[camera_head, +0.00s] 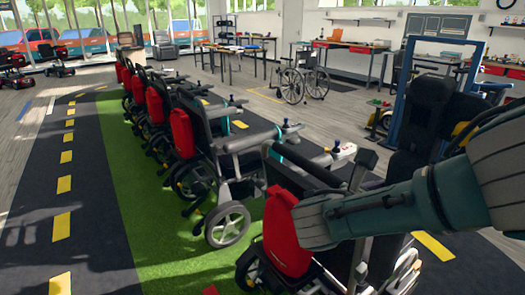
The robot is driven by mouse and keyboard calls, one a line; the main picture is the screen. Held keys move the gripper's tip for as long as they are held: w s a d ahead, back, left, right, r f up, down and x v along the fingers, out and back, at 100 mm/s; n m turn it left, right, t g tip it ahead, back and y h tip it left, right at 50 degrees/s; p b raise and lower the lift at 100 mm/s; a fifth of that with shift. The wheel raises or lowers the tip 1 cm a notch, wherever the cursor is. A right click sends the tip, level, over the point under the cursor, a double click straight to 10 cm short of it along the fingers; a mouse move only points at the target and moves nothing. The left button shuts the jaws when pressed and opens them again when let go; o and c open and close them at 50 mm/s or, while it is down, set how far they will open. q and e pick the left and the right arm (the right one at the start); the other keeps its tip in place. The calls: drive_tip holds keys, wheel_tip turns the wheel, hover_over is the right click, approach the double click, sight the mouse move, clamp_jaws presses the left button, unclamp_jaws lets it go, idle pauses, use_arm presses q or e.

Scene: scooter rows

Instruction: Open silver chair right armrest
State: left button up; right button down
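A wheelchair with silver-grey armrests (248,142), a red back bag and a grey-rimmed wheel (228,224) stands in the row at centre. Its armrests look level. I cannot tell for sure which one is the silver chair. My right arm comes in from the right and lies across the nearer chair, hiding much of it. No fingers of my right gripper can be made out. My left arm and gripper are not in view.
Several more wheelchairs with red bags (155,103) recede along a green strip (140,205). A dark lane (90,235) with yellow dashes is clear at left. A black-seated chair (418,125) and a blue frame (404,88) stand at right. A manual wheelchair (292,85) is farther back.

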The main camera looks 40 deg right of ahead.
drive_tip(key=shift+f, duration=0.2)
unclamp_jaws()
drive_tip(key=shift+r, duration=0.1)
drive_tip(key=p+v, duration=0.1)
drive_tip(key=v, duration=0.9)
idle(0.5)
